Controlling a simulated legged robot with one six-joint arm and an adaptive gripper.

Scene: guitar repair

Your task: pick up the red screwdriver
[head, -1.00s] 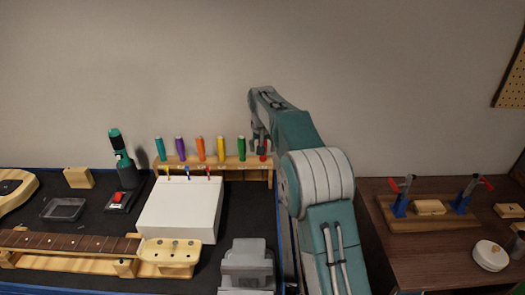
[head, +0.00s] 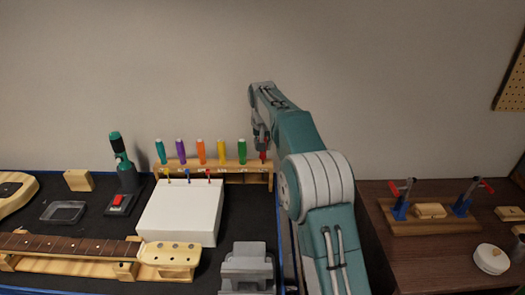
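The red screwdriver (head: 263,155) stands at the right end of a wooden rack (head: 215,166) at the back of the bench. Only a small part of its red handle shows; my gripper covers the rest. My gripper (head: 260,140) points down over the handle, at or around its top. The fingers are small and dark here, so I cannot tell whether they are open or shut on it. Teal (head: 160,151), purple (head: 181,149), orange (head: 201,150), yellow (head: 221,151) and green (head: 242,151) screwdrivers stand upright in the rack to the left.
A white box (head: 180,212) with small coloured tools stands before the rack. A guitar neck (head: 70,246), a teal-and-black tool (head: 120,158) and a grey block (head: 246,268) are on the bench. A brown table (head: 430,260) with a clamp fixture (head: 430,212) is at right. The wall is close behind.

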